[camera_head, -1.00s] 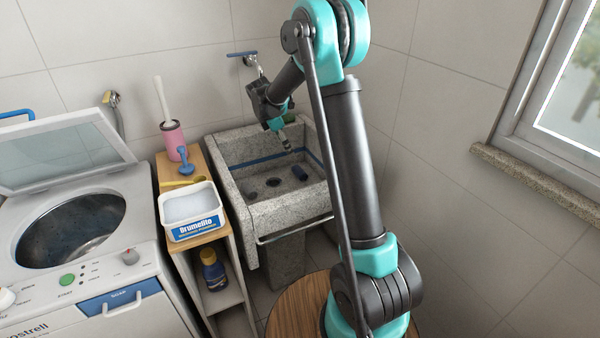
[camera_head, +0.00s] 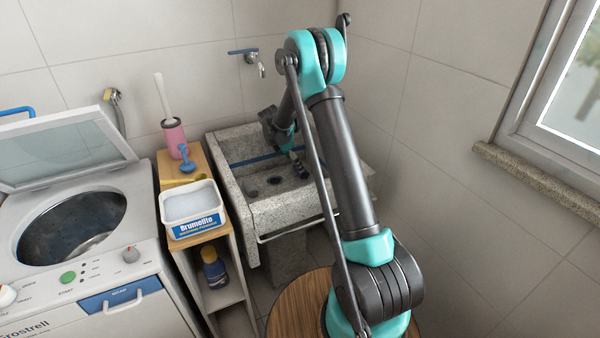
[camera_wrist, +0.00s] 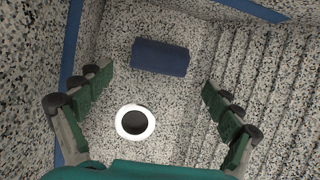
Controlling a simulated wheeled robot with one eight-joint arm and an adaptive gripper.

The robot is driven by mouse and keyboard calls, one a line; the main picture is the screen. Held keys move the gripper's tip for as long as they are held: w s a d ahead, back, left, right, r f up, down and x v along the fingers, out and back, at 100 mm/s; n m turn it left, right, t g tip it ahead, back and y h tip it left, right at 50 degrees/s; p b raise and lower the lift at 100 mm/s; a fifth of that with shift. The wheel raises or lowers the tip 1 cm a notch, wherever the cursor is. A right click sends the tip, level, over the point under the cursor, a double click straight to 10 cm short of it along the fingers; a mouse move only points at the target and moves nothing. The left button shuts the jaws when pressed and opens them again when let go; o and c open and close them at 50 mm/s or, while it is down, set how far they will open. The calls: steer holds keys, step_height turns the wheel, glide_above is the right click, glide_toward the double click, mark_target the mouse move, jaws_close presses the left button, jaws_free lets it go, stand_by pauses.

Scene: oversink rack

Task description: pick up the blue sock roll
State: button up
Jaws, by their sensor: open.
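The blue sock roll (camera_wrist: 160,57) is a dark blue cylinder lying on the floor of the speckled stone sink. In the wrist view it lies crosswise, just beyond the gap between my fingertips. My gripper (camera_wrist: 157,84) is open and empty, with one green-padded finger on each side. It is apart from the roll. In the head view my gripper (camera_head: 300,166) is down inside the sink (camera_head: 291,213), and it largely hides the roll there.
A white-rimmed drain (camera_wrist: 135,122) is in the sink floor near the roll. Ribbed stone lies to the right in the wrist view, and sink walls with a blue stripe surround the space. A tap (camera_head: 246,56) is above. A shelf with a detergent box (camera_head: 193,212) stands left.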

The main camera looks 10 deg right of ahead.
steer(key=shift+w+d+x, duration=0.1)
steer(key=shift+d+x, duration=0.05)
steer(key=shift+x, duration=1.2)
steer(key=shift+w+d+x, duration=0.15)
steer(key=shift+d+x, duration=0.05)
steer(key=shift+x, duration=1.15)
steer(key=shift+r, duration=0.2)
steer(key=c, duration=1)
